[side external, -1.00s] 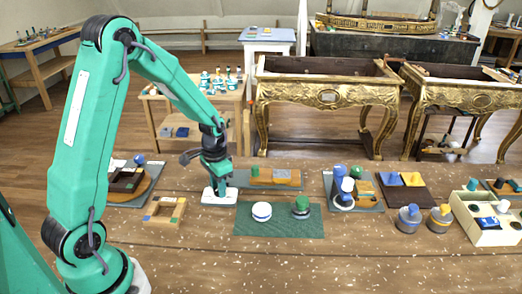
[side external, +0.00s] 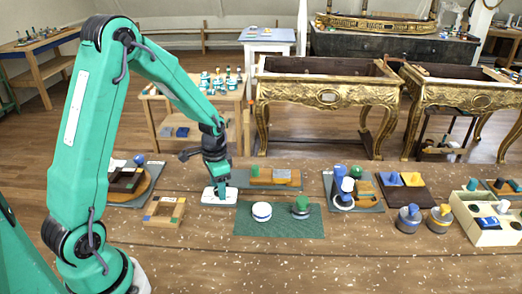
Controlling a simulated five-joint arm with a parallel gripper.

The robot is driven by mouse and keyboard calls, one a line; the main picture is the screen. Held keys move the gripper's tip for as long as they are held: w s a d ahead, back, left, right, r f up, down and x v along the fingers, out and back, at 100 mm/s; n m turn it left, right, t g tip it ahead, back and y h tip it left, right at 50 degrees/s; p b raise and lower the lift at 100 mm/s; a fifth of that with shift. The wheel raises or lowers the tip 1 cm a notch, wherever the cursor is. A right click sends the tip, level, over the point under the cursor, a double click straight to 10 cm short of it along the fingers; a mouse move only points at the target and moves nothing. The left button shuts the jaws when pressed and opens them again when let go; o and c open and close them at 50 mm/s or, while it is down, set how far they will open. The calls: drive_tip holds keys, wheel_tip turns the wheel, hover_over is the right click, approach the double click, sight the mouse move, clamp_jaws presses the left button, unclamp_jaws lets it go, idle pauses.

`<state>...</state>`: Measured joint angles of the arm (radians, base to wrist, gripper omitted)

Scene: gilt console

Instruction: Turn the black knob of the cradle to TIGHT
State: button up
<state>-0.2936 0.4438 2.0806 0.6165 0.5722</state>
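My gripper (side external: 219,187) points straight down onto a small white plate-like base (side external: 228,199) on the brown table, left of the green mat. Its fingertips are at the top of this base. Whatever stands between the fingers is hidden, so I cannot tell whether they are open or shut on something. No black knob shows clearly; one may be behind the fingers. I cannot tell for sure whether the white base belongs to the cradle. No TIGHT marking is readable at this size.
A wooden frame (side external: 166,211) lies left of the gripper. A green mat (side external: 280,228) with a white round piece (side external: 262,211) and a green-topped piece (side external: 300,207) lies right. A wooden block (side external: 274,176) is close behind. The table front is clear.

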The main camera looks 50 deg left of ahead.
idle(0.3)
drive_tip(key=shift+r, duration=3.9)
drive_tip(key=s+d+r+n+t, duration=0.3)
drive_tip(key=s+d+r+t, duration=0.2)
drive_tip(key=s+d+r, duration=0.6)
drive_tip(key=s+r, duration=0.3)
drive_tip(key=s, duration=0.1)
drive_tip(key=shift+d+r+t, duration=0.2)
drive_tip(key=shift+r+t, duration=0.1)
drive_tip(key=shift+r, duration=0.1)
